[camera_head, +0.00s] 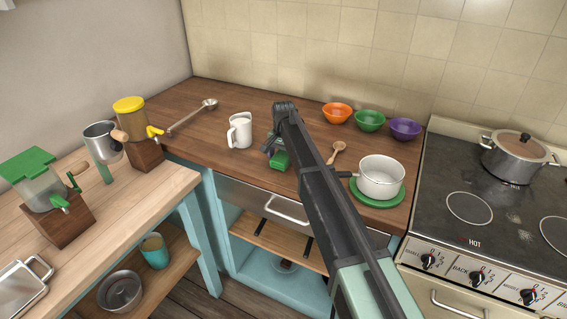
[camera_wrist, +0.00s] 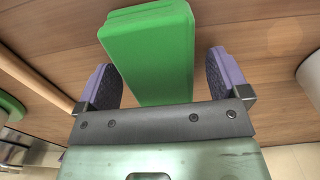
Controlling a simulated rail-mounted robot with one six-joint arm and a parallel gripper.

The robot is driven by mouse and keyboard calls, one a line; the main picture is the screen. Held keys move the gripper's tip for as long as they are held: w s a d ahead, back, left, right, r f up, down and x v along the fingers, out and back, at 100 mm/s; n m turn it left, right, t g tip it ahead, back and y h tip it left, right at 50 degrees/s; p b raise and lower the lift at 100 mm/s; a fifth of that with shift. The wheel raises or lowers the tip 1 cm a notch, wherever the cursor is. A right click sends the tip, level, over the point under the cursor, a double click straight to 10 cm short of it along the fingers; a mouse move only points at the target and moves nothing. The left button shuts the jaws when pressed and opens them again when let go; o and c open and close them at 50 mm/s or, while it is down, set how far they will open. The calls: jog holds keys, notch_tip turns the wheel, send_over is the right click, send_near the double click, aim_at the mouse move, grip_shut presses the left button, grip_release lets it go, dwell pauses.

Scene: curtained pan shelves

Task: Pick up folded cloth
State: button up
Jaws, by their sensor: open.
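The folded cloth (camera_head: 280,161) is a green, block-like bundle on the dark wooden counter, between the white jug and the wooden spoon. In the wrist view the cloth (camera_wrist: 148,50) lies between and beyond my two spread fingers, with gaps visible on both sides. My gripper (camera_wrist: 162,62) is open with purple-edged, dark-padded fingers and holds nothing. In the head view my gripper (camera_head: 272,148) is at the cloth, partly hidden by my arm. I cannot tell its exact height above the counter.
A white jug (camera_head: 240,131) stands left of the cloth. A wooden spoon (camera_head: 337,153) and a white pot (camera_head: 381,177) on a green trivet (camera_head: 376,200) are to the right. Orange (camera_head: 337,112), green (camera_head: 370,120) and purple (camera_head: 405,128) bowls stand behind. A ladle (camera_head: 192,115) lies left.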

aim_at(283, 154)
jog(key=c, duration=1.1)
jog(key=shift+r, duration=0.1)
jog(key=shift+r, duration=0.1)
notch_tip(283, 154, up, 20)
jog(key=p, duration=2)
